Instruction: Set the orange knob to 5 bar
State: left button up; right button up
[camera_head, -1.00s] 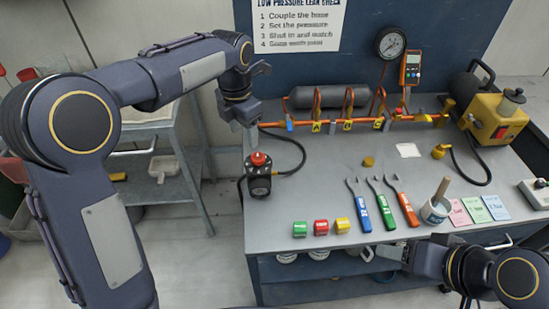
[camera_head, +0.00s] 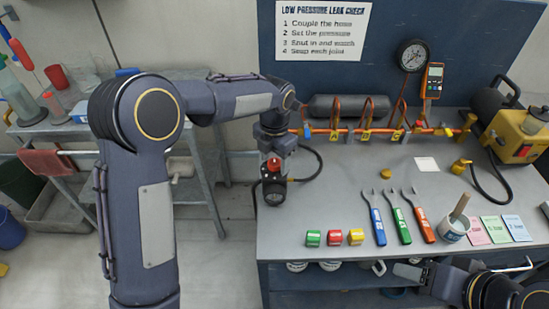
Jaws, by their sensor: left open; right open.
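The orange-red knob (camera_head: 273,164) tops a small black regulator (camera_head: 274,188) with a dial face, at the bench's left edge. My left gripper (camera_head: 272,156) points down right at the knob, open; its fingers partly cover the knob. I cannot tell whether they touch it. The dial's reading is too small to make out. My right gripper (camera_head: 408,272) is open and empty at the bench's front edge, far from the knob. A round gauge (camera_head: 412,55) stands on the back panel.
An orange pipe manifold (camera_head: 380,132) runs along the back of the bench (camera_head: 335,200). Several coloured blocks, three wrenches (camera_head: 404,222), a brush pot (camera_head: 455,230) and cards lie in front. A black hose (camera_head: 316,165) curves behind the regulator. A grey cart stands left.

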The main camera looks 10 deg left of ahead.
pick_arm(q)
jog(key=c, duration=1)
